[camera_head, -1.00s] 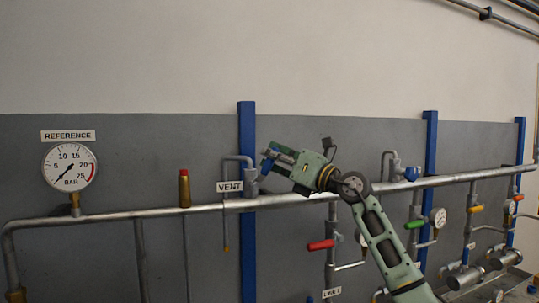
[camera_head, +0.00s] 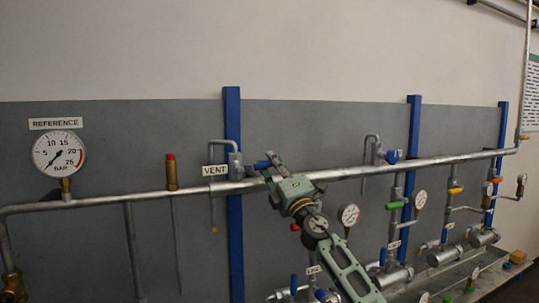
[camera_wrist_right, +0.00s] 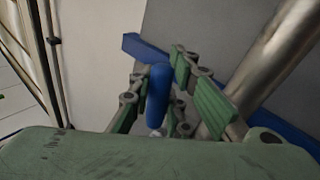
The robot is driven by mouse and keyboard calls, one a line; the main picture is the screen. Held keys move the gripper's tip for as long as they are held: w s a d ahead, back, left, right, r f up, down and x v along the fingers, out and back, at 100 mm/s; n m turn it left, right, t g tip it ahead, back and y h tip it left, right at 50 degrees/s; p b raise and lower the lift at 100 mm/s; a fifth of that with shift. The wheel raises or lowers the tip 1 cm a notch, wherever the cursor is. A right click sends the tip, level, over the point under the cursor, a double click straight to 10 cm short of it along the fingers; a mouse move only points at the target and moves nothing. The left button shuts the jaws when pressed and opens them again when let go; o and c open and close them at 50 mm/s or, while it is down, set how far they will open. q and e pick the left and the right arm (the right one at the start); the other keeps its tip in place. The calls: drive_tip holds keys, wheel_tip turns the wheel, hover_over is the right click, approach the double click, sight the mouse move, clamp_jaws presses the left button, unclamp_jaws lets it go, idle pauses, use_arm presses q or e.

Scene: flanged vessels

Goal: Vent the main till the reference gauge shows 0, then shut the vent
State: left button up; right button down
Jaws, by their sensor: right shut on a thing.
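The round white reference gauge (camera_head: 58,152) is at the left under its REFERENCE label. Its needle points to the lower left, below the 5, at about 0. The vent valve (camera_head: 235,168) sits on the main pipe beside the VENT label (camera_head: 215,170). Its blue handle (camera_head: 263,165) sticks out to the right, roughly level. My right gripper (camera_head: 272,170) is shut on this handle; the arm reaches up from the lower right. In the right wrist view the blue handle (camera_wrist_right: 158,95) stands between the green fingers (camera_wrist_right: 180,95). My left gripper is out of view.
The main pipe (camera_head: 400,164) runs close behind my right gripper. A blue post (camera_head: 233,235) stands behind the vent. A red-capped fitting (camera_head: 171,172) is to the left. Smaller gauges and valves with coloured handles, such as a green one (camera_head: 394,205), stand at the right.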

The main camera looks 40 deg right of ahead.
drive_tip(key=m+h, duration=0.1)
drive_tip(key=f+m+h, duration=0.1)
drive_tip(key=shift+f+m+h, duration=0.3)
drive_tip(key=shift+m, duration=0.1)
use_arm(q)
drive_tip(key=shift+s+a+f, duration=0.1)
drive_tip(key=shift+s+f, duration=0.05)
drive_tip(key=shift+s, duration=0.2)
use_arm(e)
drive_tip(key=shift+f+m+g+h, duration=0.3)
drive_tip(key=shift+m+h, duration=0.1)
drive_tip(key=shift+m, duration=0.2)
drive_tip(key=c, duration=1.6)
unclamp_jaws()
drive_tip(key=shift+r, duration=0.15)
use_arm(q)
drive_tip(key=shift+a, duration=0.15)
use_arm(e)
drive_tip(key=shift+s, duration=0.1)
drive_tip(key=v, duration=1.2)
drive_tip(key=shift+d, duration=0.1)
